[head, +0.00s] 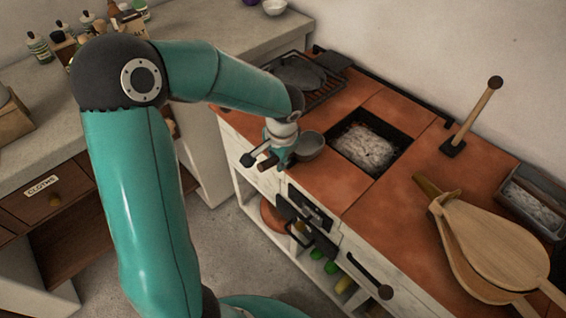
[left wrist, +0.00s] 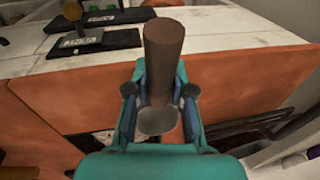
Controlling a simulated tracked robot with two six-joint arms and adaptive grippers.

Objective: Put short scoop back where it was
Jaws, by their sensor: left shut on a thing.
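The short scoop, with a round grey metal bowl (head: 308,144) and a brown handle, is at the front edge of the hearth top in the head view. My left gripper (head: 280,152) is shut on its handle, just left of the bowl. I cannot tell whether the bowl touches the tiles. My right gripper is not in view.
A sunken ash pit (head: 366,146) lies right of the scoop. A grate with a dark pan (head: 300,74) is behind it. Bellows (head: 490,240), an upright wooden-handled tool (head: 474,112) and an ash-filled metal tray (head: 532,205) stand to the right. Terracotta tiles (head: 345,188) in front of the pit are clear.

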